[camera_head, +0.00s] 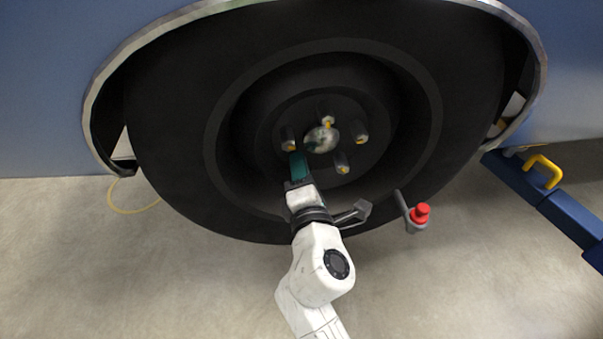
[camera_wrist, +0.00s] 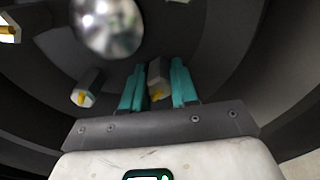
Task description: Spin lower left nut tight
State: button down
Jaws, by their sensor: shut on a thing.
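The wheel (camera_head: 240,190) is a large dark tyre and rim with a shiny round hub (camera_head: 321,139) at its centre. Grey nuts with yellow tips surround the hub, including an upper left one (camera_head: 289,141) and a lower right one (camera_head: 342,163). My gripper (camera_head: 299,164) reaches up to the lower left of the hub, its teal fingers hiding the lower left nut in the head view. In the wrist view, my gripper (camera_wrist: 157,86) has one finger on each side of that lower left nut (camera_wrist: 157,72) and is shut on it. How far the nut is screwed in cannot be told.
A grey part with a red knob (camera_head: 420,213) is at the wheel's lower right. A blue beam (camera_head: 547,201) with a yellow handle (camera_head: 543,171) stands further right. A thin yellow line (camera_head: 133,212) hangs at left. The blue body panel (camera_head: 50,90) arches over the wheel. The floor in front is clear.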

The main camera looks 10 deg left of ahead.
jog(key=m+b, duration=0.2)
jog(key=m, duration=0.3)
jog(key=shift+f+m, duration=0.15)
jog(key=shift+m, duration=0.25)
jog(key=m+b, duration=0.2)
jog(key=m, duration=0.2)
jog(key=shift+b, duration=0.4)
jog(key=m+b, duration=0.2)
jog(key=m, duration=0.3)
jog(key=shift+f+m+b, duration=0.1)
jog(key=shift+m+b, duration=0.25)
jog(key=shift+m, duration=0.05)
jog(key=shift+m+b, duration=1)
jog(key=shift+m, duration=1.3)
jog(key=c, duration=1.1)
grip_release()
jog(key=shift+d, duration=0.1)
jog(key=shift+c, duration=0.2)
jog(key=shift+o, duration=1.4)
jog(key=shift+r, duration=0.2)
